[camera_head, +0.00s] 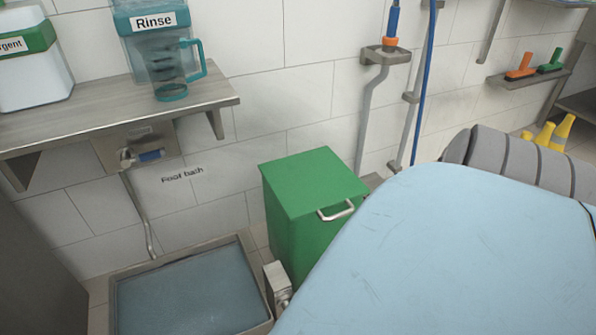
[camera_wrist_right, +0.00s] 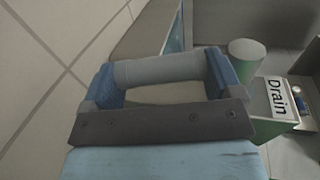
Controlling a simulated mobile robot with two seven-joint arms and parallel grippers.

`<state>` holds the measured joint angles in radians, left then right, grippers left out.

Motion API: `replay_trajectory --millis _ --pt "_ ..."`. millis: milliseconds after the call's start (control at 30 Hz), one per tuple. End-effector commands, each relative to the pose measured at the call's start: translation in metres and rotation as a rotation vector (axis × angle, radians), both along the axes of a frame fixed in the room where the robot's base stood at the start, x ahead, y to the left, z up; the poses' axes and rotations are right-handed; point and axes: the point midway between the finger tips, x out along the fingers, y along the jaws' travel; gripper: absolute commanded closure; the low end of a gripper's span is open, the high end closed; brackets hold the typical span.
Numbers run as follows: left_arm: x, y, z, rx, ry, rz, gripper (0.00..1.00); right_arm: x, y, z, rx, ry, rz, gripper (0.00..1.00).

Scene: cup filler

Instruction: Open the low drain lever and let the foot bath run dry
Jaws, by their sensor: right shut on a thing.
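The foot bath (camera_head: 250,245) is a metal-rimmed basin on the floor at the lower left of the head view, with blue-grey water in it. A small pale box (camera_head: 276,284) stands at its right side. In the right wrist view a box with a "Drain" label (camera_wrist_right: 278,97) is at the right. My right gripper (camera_wrist_right: 165,72) has its two blue fingers around the ends of a grey cylindrical grip (camera_wrist_right: 160,69), shut on it. My left gripper is in neither view.
A green lidded bin (camera_head: 313,180) stands right of the basin. Above it on the left are a shelf (camera_head: 100,118), a "Rinse" dispenser with a teal jug (camera_head: 172,75), and a tap (camera_head: 140,156) with a "Foot bath" label. My own arm covers the lower right.

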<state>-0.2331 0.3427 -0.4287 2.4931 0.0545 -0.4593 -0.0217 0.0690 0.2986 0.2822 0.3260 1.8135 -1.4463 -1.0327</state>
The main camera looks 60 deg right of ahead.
Motion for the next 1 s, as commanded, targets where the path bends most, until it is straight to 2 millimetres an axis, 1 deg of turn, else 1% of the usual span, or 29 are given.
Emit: replay_trajectory --millis 33,167,200,267,500,633,767,1000 --pt "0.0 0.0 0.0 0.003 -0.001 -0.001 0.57 -0.001 0.004 -0.001 0.004 0.001 0.005 0.58" --pt "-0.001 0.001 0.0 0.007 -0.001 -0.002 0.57 -0.001 0.004 -0.001 0.004 0.001 0.005 0.58" --pt "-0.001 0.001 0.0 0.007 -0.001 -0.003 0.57 -0.001 0.004 -0.001 0.004 0.001 0.005 0.13" --pt "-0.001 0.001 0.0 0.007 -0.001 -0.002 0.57 -0.001 0.004 -0.001 0.003 0.002 0.004 0.0" --pt "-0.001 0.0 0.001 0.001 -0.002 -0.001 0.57 -0.001 0.001 0.0 0.001 0.001 0.002 0.0" --pt "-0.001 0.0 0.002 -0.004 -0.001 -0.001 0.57 -0.007 -0.009 0.003 -0.002 0.001 0.001 0.0" --pt "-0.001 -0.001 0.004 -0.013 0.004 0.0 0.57 -0.02 -0.028 0.009 -0.002 0.002 0.002 0.0" --pt "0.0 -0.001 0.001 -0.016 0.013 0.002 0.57 -0.05 -0.073 0.022 -0.002 0.002 0.002 0.0"
